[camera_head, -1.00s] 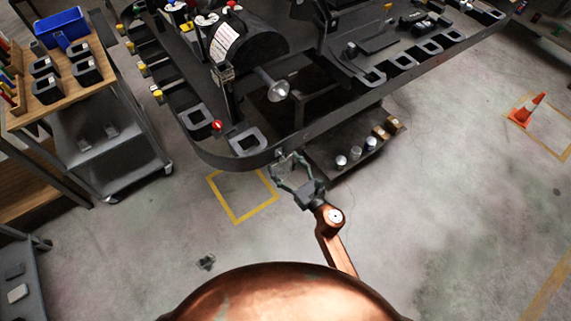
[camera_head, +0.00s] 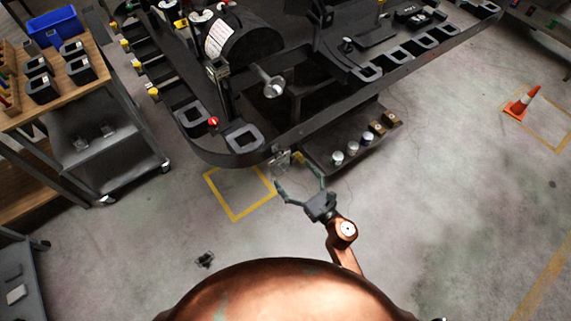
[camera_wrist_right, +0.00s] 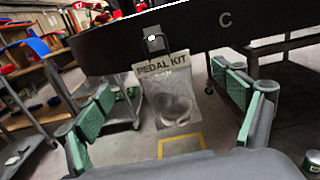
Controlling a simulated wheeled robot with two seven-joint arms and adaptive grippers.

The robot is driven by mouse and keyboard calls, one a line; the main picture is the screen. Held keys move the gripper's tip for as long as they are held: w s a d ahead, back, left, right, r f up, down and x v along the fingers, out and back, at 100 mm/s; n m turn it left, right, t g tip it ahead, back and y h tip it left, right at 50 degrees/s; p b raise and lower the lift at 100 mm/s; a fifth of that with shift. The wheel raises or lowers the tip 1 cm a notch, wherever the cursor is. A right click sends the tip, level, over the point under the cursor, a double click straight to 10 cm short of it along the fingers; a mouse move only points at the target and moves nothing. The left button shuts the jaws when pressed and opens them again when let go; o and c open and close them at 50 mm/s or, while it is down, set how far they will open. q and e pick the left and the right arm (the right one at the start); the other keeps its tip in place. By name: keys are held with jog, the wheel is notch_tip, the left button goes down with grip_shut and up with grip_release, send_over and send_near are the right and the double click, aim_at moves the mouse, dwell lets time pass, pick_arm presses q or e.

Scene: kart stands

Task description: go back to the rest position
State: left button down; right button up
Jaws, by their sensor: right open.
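My right gripper (camera_head: 288,172) is in front of the rounded front edge of the black kart stand (camera_head: 310,127), with its fingers spread wide. In the right wrist view the green-padded fingers (camera_wrist_right: 175,85) stand apart, one on each side of a clear bag labelled PEDAL KIT (camera_wrist_right: 168,97). The bag hangs from a small hook (camera_wrist_right: 155,42) on the stand's dark rim. I see no finger touching it. In the head view the bag (camera_head: 281,158) is small and hard to make out. My left gripper is not in view.
A wooden-topped cart (camera_head: 62,97) with black parts and a blue bin (camera_head: 56,27) stands at the left. A low shelf (camera_head: 345,140) with cans sits under the stand. A small dark item (camera_head: 205,259) lies on the floor. An orange cone (camera_head: 521,104) is far right.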

jog(key=v, duration=0.5)
